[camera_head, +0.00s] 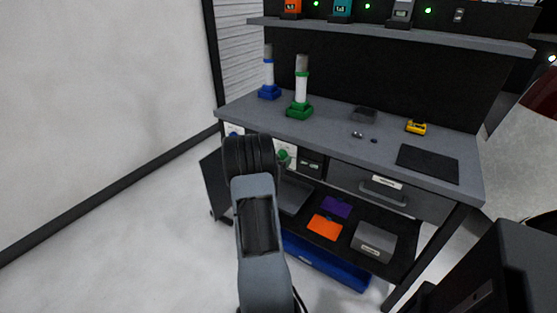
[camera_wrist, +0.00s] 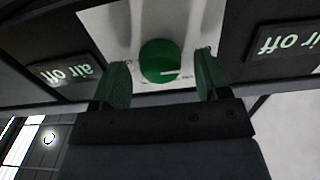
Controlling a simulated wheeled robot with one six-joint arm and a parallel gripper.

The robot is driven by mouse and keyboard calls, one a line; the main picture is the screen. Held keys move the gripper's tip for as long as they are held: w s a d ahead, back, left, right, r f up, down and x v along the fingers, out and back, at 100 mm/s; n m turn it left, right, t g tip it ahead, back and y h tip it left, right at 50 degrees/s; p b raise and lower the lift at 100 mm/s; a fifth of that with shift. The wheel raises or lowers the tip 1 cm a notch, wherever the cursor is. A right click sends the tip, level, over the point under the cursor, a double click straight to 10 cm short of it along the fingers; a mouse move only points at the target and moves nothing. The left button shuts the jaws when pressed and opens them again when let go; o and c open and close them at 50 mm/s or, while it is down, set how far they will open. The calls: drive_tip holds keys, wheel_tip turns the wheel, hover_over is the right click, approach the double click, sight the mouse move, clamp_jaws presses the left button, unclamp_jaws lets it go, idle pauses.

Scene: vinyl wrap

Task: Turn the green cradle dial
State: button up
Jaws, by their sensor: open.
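The green cradle dial (camera_wrist: 160,60) is a round green knob with a short white mark, on a white plate, in the wrist view. It also shows in the head view as a small green knob (camera_head: 283,156) on the bench front, just right of my arm. My gripper (camera_wrist: 162,78) is open, with one finger on each side of the dial. Gaps show between the dial and both fingers. In the head view my arm hides the gripper. The green cradle (camera_head: 299,111) stands on the bench top with an upright white roll in it.
A blue cradle (camera_head: 269,92) stands left of the green one. Dark panels reading "air off" flank the dial, one on the left (camera_wrist: 62,73) and one on the right (camera_wrist: 288,42). A drawer (camera_head: 385,192) lies to the right. The floor at left is clear.

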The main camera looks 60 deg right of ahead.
drive_tip(key=c, duration=0.9)
drive_tip(key=shift+a, duration=0.1)
drive_tip(key=shift+c, duration=0.2)
